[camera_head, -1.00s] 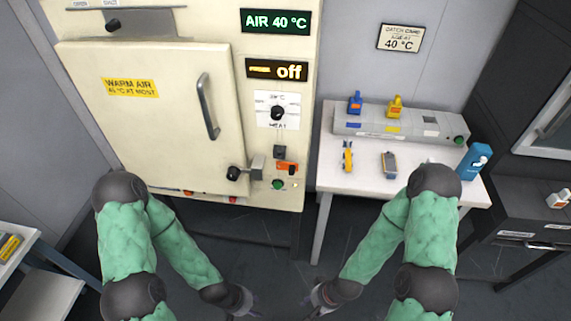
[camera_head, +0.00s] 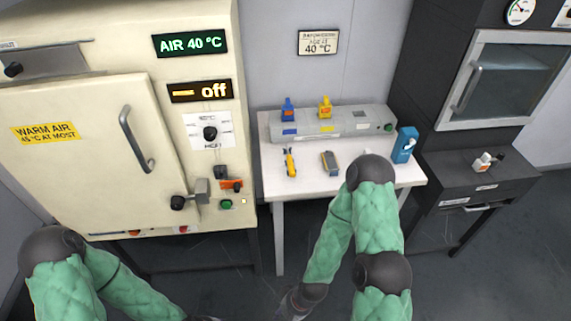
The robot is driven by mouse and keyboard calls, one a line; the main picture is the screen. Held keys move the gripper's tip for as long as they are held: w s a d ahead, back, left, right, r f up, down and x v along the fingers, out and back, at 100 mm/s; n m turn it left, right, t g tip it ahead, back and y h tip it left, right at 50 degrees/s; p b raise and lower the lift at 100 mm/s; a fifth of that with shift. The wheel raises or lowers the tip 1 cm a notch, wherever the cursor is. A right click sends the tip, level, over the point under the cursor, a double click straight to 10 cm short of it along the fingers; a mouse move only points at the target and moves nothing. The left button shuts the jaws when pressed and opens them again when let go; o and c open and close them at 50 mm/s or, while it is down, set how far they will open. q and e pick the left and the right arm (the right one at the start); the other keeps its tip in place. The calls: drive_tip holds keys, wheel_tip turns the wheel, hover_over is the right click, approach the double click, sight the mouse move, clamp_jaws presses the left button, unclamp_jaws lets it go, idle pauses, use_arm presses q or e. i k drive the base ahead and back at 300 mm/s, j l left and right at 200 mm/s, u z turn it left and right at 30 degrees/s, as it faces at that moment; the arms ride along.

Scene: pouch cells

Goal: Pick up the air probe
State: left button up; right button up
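On the white table lie a slim yellow tool (camera_head: 290,162) at the left and a grey tool with yellow (camera_head: 330,163) beside it. I cannot tell for sure which piece is the air probe. A blue piece (camera_head: 288,110) and a yellow piece (camera_head: 324,108) stand upright on the grey station (camera_head: 350,122) behind them. My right gripper (camera_head: 287,306) is low in front of the table, apart from everything; its fingers are too small and dark to read. My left gripper is below the bottom edge of the picture.
A cream warm-air cabinet (camera_head: 75,110), door shut, stands at the left, its display reading off. A blue bottle (camera_head: 404,145) stands at the right of the white table (camera_head: 270,185). A dark cabinet with a window and a dark bench (camera_head: 470,180) is further right.

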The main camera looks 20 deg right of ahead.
sight(289, 159)
drive_tip(key=i+l, duration=0.1)
drive_tip(key=l, duration=0.4)
drive_tip(key=i+l, duration=0.15)
drive_tip(key=l, duration=0.35)
drive_tip(key=i+l, duration=0.1)
drive_tip(key=l, duration=0.4)
